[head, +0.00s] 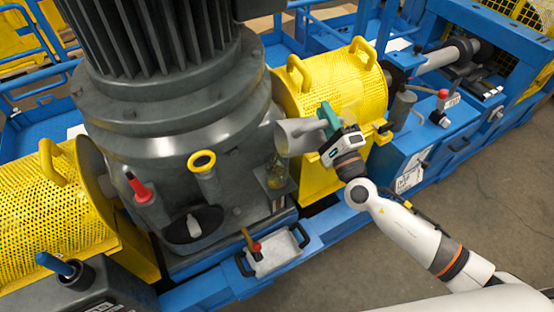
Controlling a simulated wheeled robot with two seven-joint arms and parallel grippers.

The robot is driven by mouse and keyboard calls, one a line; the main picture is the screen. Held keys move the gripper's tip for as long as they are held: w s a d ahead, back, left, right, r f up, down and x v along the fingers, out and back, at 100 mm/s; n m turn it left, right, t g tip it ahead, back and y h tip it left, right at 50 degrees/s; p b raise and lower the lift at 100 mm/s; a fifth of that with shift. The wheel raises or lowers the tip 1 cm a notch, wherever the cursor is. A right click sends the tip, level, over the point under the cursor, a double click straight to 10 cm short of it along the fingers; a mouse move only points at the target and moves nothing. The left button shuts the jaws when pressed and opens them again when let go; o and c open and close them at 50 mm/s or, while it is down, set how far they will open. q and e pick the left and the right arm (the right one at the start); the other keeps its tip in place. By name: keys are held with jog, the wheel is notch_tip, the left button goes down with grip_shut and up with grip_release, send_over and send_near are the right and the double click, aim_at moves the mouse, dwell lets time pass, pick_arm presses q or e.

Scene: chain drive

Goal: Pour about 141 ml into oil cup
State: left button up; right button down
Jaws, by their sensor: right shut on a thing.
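My right gripper (328,125) is shut on a grey jug (295,137) in front of the yellow perforated guard at centre right. The jug lies tipped almost level, its wide end pointing left toward the dark grey housing. A small clear cup with yellowish contents (276,177), which looks like the oil cup, sits on a ledge of the housing, below and slightly left of the jug's wide end. The jug appears apart from the cup. I cannot make out a stream or the cup's exact level. My left gripper is not in view.
The large grey motor housing (165,135) stands left of the cup. A yellow-rimmed filler pipe (202,162) and a red-handled fitting (138,190) stick out of it. A yellow guard (325,80) is behind the jug. A blue frame (320,225) runs below; open floor lies at right.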

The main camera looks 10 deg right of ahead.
jog(key=shift+s+a+r+n, duration=0.1)
jog(key=shift+a+n, duration=0.15)
jog(key=shift+n, duration=0.15)
dwell(1.3)
jog(key=d+f+m+b, duration=0.1)
jog(key=m, duration=0.1)
jog(key=d+f+m+h+b, duration=0.1)
jog(key=w+d+f+m+h+b, duration=0.1)
jog(key=f+m+b, duration=0.1)
jog(key=shift+d+f+m, duration=0.1)
jog(key=shift+d+m, duration=0.05)
jog(key=shift+m, duration=0.15)
jog(key=shift+d+r, duration=0.1)
jog(key=shift+r, duration=0.15)
jog(key=shift+r, duration=0.1)
jog(key=shift+p, duration=0.3)
jog(key=shift+w+d+f+m+h, duration=0.1)
jog(key=shift+d+f+m+h, duration=0.1)
jog(key=shift+m+h, duration=0.3)
jog(key=shift+d+f+m+h, duration=0.15)
jog(key=shift+m+h, duration=0.05)
jog(key=shift+m, duration=0.5)
